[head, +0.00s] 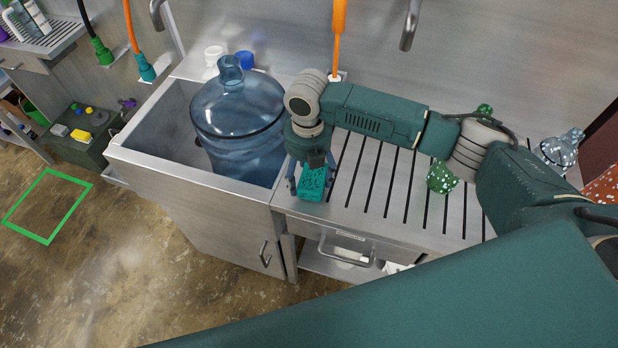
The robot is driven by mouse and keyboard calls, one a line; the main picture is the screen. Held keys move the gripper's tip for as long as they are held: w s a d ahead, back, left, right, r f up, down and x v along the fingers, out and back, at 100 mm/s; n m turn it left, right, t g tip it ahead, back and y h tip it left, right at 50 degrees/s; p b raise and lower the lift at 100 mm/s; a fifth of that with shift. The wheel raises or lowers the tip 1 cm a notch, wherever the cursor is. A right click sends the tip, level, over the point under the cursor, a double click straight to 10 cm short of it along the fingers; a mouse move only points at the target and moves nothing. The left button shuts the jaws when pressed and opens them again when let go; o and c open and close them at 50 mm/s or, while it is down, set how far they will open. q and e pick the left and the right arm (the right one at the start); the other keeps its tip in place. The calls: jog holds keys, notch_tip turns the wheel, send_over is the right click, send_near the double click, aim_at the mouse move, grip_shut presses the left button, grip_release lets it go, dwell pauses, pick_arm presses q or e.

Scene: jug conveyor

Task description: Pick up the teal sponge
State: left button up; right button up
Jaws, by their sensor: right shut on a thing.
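The teal sponge (313,184) is a dark-speckled block at the left front corner of the slatted steel drainboard (386,205), beside the sink. My right gripper (311,187) reaches down over it from above, with a finger on either side, shut on the sponge. I cannot tell whether the sponge still touches the drainboard. The gripper's body hides the sponge's upper end. My left gripper is not in view.
A large blue water jug (238,115) stands in the steel sink (172,115) just left of my right gripper. A green square (47,205) marks open floor at left.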

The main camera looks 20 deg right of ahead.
aim_at(308, 174)
notch_tip(308, 174, up, 18)
jog(key=b, duration=0.4)
jog(key=shift+f, duration=0.25)
jog(key=shift+c, duration=0.2)
pick_arm(q)
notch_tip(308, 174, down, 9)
jog(key=b, duration=0.4)
pick_arm(e)
jog(key=s+d+f+m, duration=0.2)
jog(key=s+m, duration=0.5)
jog(key=m, duration=0.8)
jog(key=s+d+f+m, duration=0.3)
jog(key=s+f+m, duration=0.2)
jog(key=m, duration=0.9)
jog(key=shift+s+f+m, duration=0.15)
jog(key=shift+s+m, duration=0.25)
jog(key=shift+s, duration=0.9)
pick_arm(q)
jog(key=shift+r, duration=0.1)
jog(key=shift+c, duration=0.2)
